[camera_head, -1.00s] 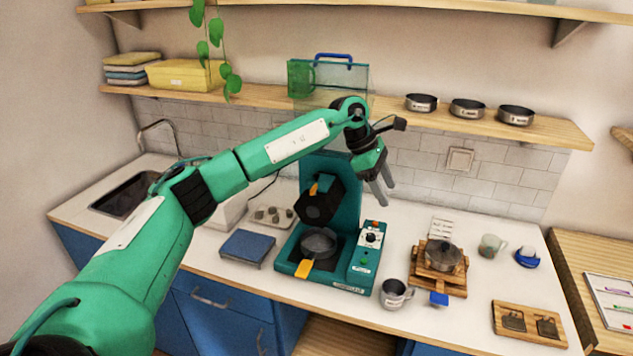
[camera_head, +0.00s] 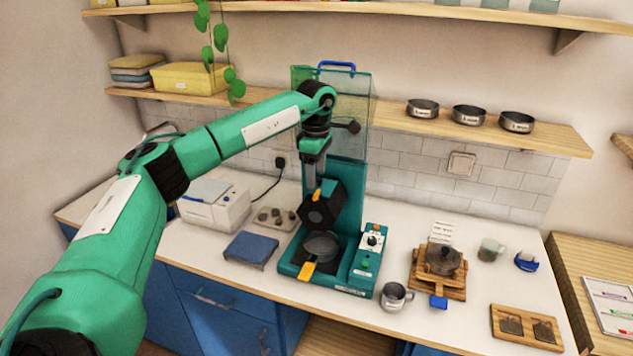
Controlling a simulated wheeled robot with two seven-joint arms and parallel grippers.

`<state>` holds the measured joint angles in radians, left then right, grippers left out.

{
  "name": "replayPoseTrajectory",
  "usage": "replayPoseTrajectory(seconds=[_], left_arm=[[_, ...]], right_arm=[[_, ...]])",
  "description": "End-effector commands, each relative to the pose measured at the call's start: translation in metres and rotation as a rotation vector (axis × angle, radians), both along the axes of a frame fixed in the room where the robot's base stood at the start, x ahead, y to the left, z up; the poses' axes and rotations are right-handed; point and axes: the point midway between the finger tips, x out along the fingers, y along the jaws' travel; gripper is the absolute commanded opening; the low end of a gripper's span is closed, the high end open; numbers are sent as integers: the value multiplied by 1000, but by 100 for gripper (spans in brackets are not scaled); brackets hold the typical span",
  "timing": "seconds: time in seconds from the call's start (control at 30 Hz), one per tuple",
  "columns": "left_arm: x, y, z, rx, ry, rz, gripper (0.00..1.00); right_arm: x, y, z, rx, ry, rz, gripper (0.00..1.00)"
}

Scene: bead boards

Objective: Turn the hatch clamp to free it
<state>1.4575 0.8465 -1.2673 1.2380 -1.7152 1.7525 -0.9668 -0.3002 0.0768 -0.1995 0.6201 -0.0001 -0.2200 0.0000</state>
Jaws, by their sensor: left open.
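The teal machine (camera_head: 352,195) stands on the white counter. Its dark hexagonal head (camera_head: 322,212) carries a small orange lever (camera_head: 317,195), which looks like the hatch clamp. Below the head is a round grey pan (camera_head: 320,246) with an orange handle tab (camera_head: 308,271). My left gripper (camera_head: 312,178) points down just above the head, close to the orange lever; its fingers are open. I cannot tell whether a finger touches the lever. My right gripper is not in view.
A blue pad (camera_head: 251,249) and a white box-shaped device (camera_head: 215,208) are left of the machine. A metal mug (camera_head: 394,297) and a wooden stand (camera_head: 425,282) with a dark pot are right of it. A shelf (camera_head: 545,133) with metal bowls runs above.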

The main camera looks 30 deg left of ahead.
Motion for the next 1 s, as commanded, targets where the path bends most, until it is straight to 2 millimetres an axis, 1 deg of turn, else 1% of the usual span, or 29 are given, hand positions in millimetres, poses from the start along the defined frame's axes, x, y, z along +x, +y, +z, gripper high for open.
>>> replayPoseTrajectory(seconds=[0.03,0.13,0.3,0.43,0.67,0.7,0.77,0.9,0.93,1.0], left_arm=[[-1,0,-8,1,4,0,60],[-1,0,-25,1,2,0,60],[0,0,-44,0,2,0,60],[0,0,-50,-1,0,-1,60],[0,0,-51,-1,-1,-1,60],[0,-1,-51,-1,-1,-1,56],[0,-1,-51,-1,-1,-1,44],[0,-1,-51,-1,-1,-1,17],[0,-1,-51,-1,-1,-1,15],[0,-1,-51,-1,-1,0,15]], right_arm=[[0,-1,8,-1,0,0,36],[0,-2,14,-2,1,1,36],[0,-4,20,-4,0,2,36],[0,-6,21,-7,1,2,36],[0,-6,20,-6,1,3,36],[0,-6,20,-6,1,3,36],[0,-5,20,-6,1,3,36],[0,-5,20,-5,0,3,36],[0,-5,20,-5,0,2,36],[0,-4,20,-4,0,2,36]])
